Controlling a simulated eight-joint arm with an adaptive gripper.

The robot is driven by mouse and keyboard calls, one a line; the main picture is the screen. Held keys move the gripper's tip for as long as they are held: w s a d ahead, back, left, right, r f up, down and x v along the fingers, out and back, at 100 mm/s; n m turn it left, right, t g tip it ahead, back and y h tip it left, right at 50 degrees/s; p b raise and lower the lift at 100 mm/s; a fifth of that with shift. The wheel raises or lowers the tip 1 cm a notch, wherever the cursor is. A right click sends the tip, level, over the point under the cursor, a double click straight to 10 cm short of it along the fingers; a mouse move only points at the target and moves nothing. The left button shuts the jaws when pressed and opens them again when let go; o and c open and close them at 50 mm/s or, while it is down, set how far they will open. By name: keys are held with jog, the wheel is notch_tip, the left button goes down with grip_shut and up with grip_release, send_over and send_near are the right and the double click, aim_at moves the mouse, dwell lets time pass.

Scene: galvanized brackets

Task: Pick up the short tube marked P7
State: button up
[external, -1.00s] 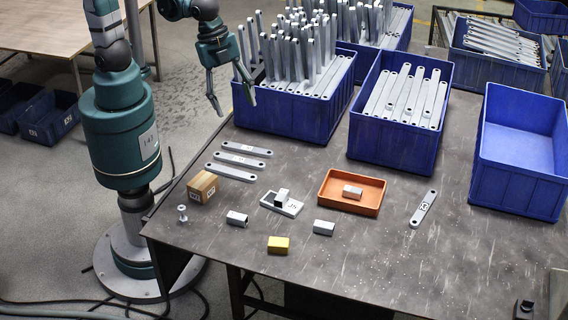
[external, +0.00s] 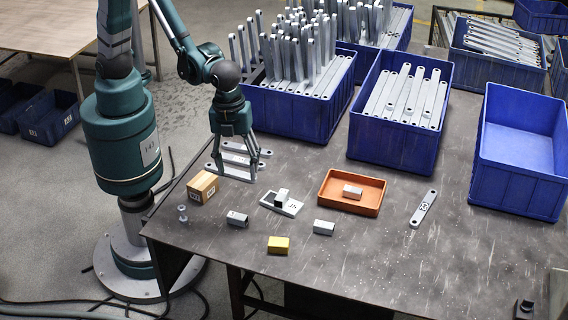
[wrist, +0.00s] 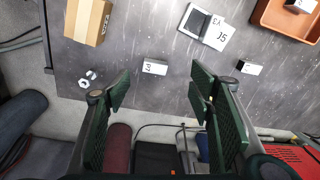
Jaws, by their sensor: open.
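A short grey tube (external: 237,218) lies on the table toward the front left; in the wrist view a tube (wrist: 155,67) with a small dark mark lies just beyond the gap between my fingertips. The mark may be P7, but it is too small to read surely. A second short tube (external: 324,228) lies to its right and also shows in the wrist view (wrist: 249,68). A third tube (external: 352,192) lies in the orange tray (external: 330,205). My gripper (external: 240,168) is open and empty, pointing down, above the table behind the first tube.
A cardboard-coloured block (external: 203,187) and a small bolt-like part (external: 182,213) lie left of the first tube. A white plate marked J5 (external: 291,208) with a dark-faced block on it and a yellow block (external: 279,245) are nearby. Flat bars (external: 230,173) lie behind; blue bins (external: 395,150) stand further back.

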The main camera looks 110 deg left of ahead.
aim_at(237, 215)
jog(key=d+f, duration=0.1)
jog(key=f, duration=0.1)
jog(key=d+f+m, duration=0.1)
jog(key=f, duration=0.1)
jog(key=d+f+m+g+b, duration=0.1)
jog(key=f, duration=0.2)
jog(key=shift+w+d, duration=0.25)
jog(key=shift+d, duration=0.15)
jog(key=shift+f, duration=1.25)
jog(key=shift+f+b, duration=0.1)
jog(key=shift+b, duration=0.2)
jog(key=shift+w+f+b, duration=0.15)
jog(key=shift+f+b, duration=0.7)
jog(key=shift+f, duration=1.65)
jog(key=c, duration=1)
